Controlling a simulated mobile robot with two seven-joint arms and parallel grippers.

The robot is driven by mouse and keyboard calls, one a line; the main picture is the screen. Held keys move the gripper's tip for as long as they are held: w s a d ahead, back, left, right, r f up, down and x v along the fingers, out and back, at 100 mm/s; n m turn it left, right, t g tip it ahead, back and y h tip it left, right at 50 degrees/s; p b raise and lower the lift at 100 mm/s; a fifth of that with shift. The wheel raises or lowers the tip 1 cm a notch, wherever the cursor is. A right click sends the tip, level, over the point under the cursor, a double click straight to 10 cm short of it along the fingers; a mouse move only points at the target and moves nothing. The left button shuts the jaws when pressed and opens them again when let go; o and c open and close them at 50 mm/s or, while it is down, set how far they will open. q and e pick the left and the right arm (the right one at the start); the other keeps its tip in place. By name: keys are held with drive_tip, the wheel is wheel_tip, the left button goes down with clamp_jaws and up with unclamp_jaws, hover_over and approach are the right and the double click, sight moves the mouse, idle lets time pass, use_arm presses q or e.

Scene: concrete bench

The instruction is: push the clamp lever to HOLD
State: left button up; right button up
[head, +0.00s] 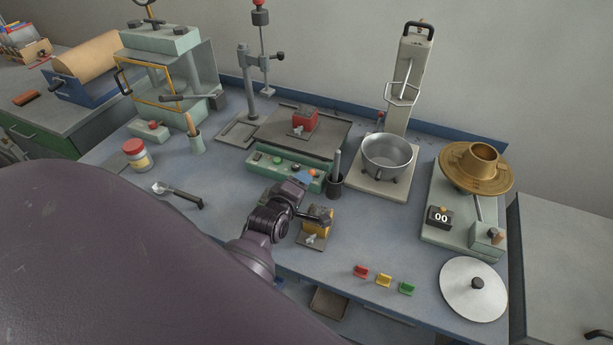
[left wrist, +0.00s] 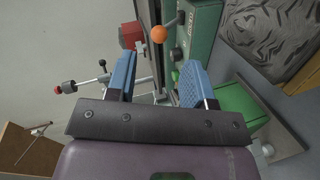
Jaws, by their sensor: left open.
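A lever with an orange ball knob (left wrist: 160,34) stands out from a green control box (left wrist: 205,30) in the left wrist view. I take it for the clamp lever. In the head view the green control box (head: 285,168) is at the bench middle, with the orange knob (head: 312,173) at its right part. The label lettering is too small to read. My left gripper (head: 303,180) is at the front of the box, close to the knob. In the left wrist view its blue fingers (left wrist: 158,82) are spread and empty; the knob is beyond their tips. My right gripper is not in view.
A red block (head: 304,121) sits on the dark plate behind the box. A dark cup with a tool (head: 335,184) stands just right of my gripper. A steel pot (head: 387,158) stands further right.

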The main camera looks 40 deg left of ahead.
use_arm(q)
drive_tip(key=v, duration=0.5)
drive_tip(key=shift+s, duration=0.1)
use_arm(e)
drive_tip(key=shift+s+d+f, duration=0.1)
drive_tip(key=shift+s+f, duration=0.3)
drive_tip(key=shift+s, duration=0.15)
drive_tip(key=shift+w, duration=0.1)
